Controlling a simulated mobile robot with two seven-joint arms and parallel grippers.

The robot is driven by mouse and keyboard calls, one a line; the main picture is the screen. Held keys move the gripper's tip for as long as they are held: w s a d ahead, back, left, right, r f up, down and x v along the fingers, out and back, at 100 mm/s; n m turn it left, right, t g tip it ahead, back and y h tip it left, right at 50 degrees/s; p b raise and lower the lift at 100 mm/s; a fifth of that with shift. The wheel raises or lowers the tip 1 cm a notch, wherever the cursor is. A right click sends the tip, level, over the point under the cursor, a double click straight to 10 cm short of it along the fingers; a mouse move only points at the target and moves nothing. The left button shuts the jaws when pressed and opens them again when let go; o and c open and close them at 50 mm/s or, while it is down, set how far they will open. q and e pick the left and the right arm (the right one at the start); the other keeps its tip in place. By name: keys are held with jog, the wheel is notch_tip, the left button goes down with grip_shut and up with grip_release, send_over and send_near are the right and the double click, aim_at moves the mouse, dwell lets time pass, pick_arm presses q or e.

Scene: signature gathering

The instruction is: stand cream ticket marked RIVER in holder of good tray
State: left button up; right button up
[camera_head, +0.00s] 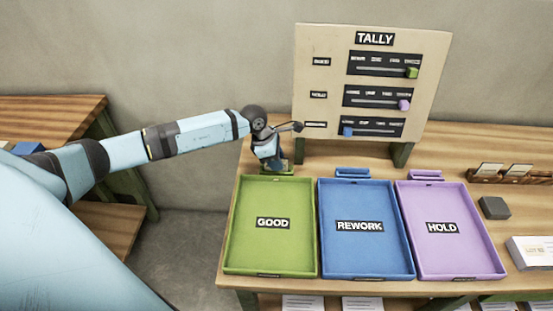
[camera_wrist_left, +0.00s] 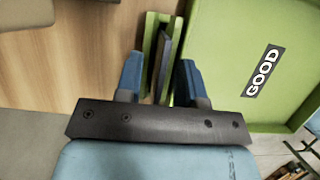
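The good tray (camera_head: 236,235) is the green tray labelled GOOD, at the left of a row of three; part of it also shows in the wrist view (camera_wrist_left: 225,60). Its green holder (camera_wrist_left: 149,38) is at the tray's back edge. A thin dark-looking plate (camera_wrist_left: 163,62) stands slightly tilted in the holder. It may be the ticket seen nearly edge-on, but no RIVER marking or cream face is readable. My left gripper (camera_wrist_left: 158,75) is open, its blue fingers on either side of the plate with gaps visible. My right gripper is not in view.
Blue REWORK (camera_head: 338,250) and purple HOLD (camera_head: 440,262) trays stand to the right, each with a holder behind. The TALLY board (camera_head: 310,80) rises behind the trays. A wooden rack with cards (camera_head: 510,178), a dark block (camera_head: 494,208) and a card stack (camera_head: 530,252) are farther right.

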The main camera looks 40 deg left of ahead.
pick_arm(q)
jog(key=v, duration=1.4)
jog(key=shift+b, duration=0.45)
